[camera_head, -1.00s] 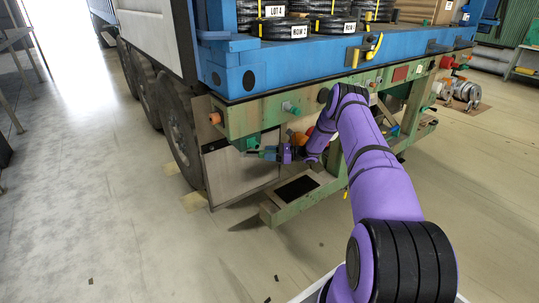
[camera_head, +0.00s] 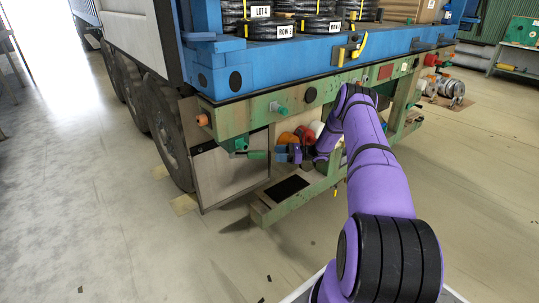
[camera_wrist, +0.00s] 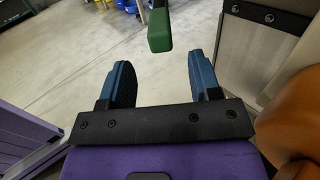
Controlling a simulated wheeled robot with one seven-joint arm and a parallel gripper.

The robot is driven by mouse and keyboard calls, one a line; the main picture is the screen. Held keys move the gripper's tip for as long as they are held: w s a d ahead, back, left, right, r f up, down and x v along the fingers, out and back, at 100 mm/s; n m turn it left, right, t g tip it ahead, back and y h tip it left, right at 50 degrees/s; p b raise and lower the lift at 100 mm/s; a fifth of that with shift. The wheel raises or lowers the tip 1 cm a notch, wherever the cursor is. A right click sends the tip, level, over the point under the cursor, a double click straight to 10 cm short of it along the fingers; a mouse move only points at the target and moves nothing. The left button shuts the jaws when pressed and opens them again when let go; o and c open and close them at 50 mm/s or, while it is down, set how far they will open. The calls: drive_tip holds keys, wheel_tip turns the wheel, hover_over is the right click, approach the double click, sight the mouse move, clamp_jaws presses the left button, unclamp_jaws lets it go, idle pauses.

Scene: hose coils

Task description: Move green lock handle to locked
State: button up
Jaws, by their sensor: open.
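The green lock handle (camera_head: 257,155) sticks out to the right below the left end of the truck's green rear beam, beside a darker green block (camera_head: 240,144). In the wrist view the handle (camera_wrist: 159,30) appears as a green bar at top centre, its blunt end towards me. My gripper (camera_head: 282,153) is to the right of the handle in the head view. In the wrist view its two blue fingers (camera_wrist: 160,62) are spread wide with nothing between them. The handle's end lies just beyond the fingertips, roughly centred and apart from them.
A pale panel (camera_head: 228,172) hangs behind the handle, near the wheels. An orange rounded part (camera_wrist: 297,125) is close on the right in the wrist view. A green step frame (camera_head: 262,212) sits below my arm. The floor at left is clear.

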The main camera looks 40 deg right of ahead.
drive_tip(key=shift+s+d, duration=0.4)
drive_tip(key=shift+d, duration=0.2)
